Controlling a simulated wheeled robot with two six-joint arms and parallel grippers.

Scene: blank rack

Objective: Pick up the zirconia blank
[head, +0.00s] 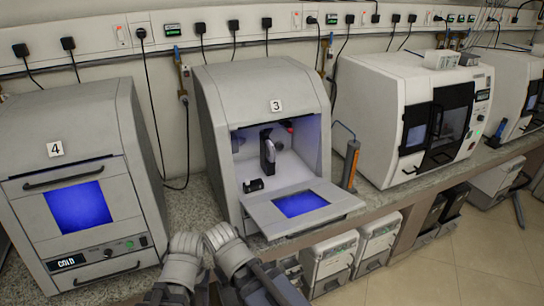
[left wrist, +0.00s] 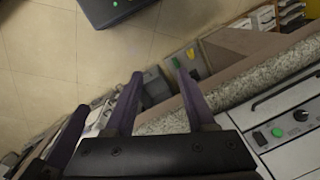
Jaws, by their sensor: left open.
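I cannot make out a zirconia blank in either view. Mill number 3 (head: 262,85) stands in the middle of the head view with its front door folded down. A dark holder (head: 267,150) sits inside its lit chamber, and a small black part (head: 253,185) lies on the chamber floor. I cannot tell whether the holder carries a blank. My left gripper (left wrist: 157,68) shows in the left wrist view with its two purple fingers apart and nothing between them. It points down toward the floor beside the counter edge. My right gripper is not in view.
Machine number 4 (head: 75,130) stands closed on the left. A white machine with dark windows (head: 380,105) stands on the right. An orange-and-grey tool (head: 350,165) stands between. The speckled counter (head: 195,210) carries them; boxes (head: 330,262) are below. Tiled floor (head: 475,250) is open at right.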

